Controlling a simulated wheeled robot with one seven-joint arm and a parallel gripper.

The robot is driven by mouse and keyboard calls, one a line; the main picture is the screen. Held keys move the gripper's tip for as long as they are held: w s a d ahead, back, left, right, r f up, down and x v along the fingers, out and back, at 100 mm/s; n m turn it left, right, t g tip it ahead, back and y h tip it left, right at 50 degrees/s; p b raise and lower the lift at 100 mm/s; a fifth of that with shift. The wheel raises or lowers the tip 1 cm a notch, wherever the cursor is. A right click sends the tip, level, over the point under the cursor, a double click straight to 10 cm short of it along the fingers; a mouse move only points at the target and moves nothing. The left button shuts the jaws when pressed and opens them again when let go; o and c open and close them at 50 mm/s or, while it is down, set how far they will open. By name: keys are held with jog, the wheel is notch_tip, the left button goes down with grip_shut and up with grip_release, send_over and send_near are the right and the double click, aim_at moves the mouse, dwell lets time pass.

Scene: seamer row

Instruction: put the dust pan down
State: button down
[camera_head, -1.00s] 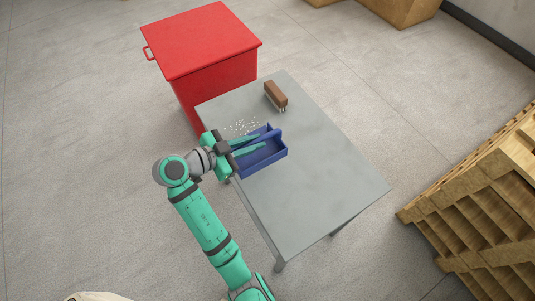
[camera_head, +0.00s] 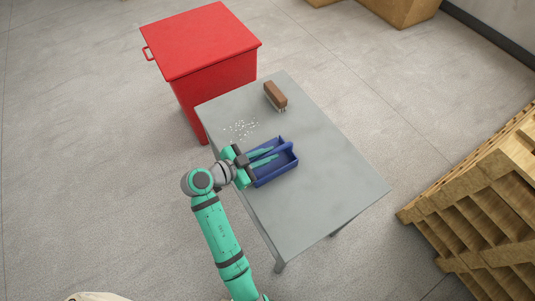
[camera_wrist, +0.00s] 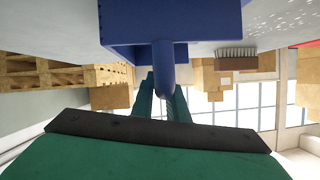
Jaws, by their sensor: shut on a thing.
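The blue dust pan (camera_head: 287,167) is at the left-front part of the grey table (camera_head: 328,187). Its body also shows in the wrist view (camera_wrist: 190,22), with its handle (camera_wrist: 162,62) running between my fingers. My gripper (camera_head: 266,160) is shut on the handle; its two fingers also show in the wrist view (camera_wrist: 160,98). I cannot tell whether the pan's underside touches the table top. A brown brush (camera_head: 276,93) lies bristles down near the far edge of the table; it also shows in the wrist view (camera_wrist: 240,60).
Small white crumbs (camera_head: 240,128) lie on the table left of the pan. A red lidded bin (camera_head: 205,45) stands beyond the table's left end. Wooden pallets (camera_head: 480,195) are stacked on the right. The table's right front part is clear.

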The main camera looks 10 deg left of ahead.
jog(key=c, duration=1.7)
grip_release()
jog(key=shift+f, duration=0.1)
jog(key=shift+c, duration=0.2)
jog(key=v, duration=1.2)
